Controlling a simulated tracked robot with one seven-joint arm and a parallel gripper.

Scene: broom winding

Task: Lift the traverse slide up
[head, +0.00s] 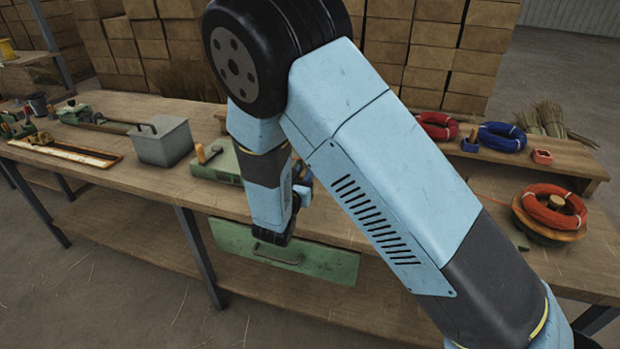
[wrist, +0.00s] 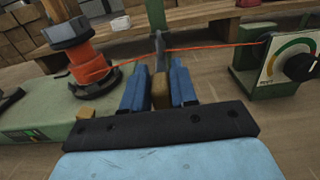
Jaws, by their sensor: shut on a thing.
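My gripper (wrist: 159,78) is shut on the traverse slide, with its blue fingers either side of a tan block (wrist: 160,92). A grey upright piece of the slide (wrist: 158,48) rises just beyond the fingertips. An orange line (wrist: 215,46) runs from the wound spool (wrist: 92,66) on the left, at the grey piece, to a dial unit (wrist: 291,60) on the right. The lower part of the slide is hidden by my gripper. In the head view my arm covers most of the gripper and the slide.
The green machine base (head: 217,162) stands on the bench, with a green panel (head: 325,262) below the front edge. A grey box (head: 163,143) stands to the left. Red (head: 437,125) and blue (head: 502,136) coils lie on the back shelf, and an orange coil (head: 553,206) at right.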

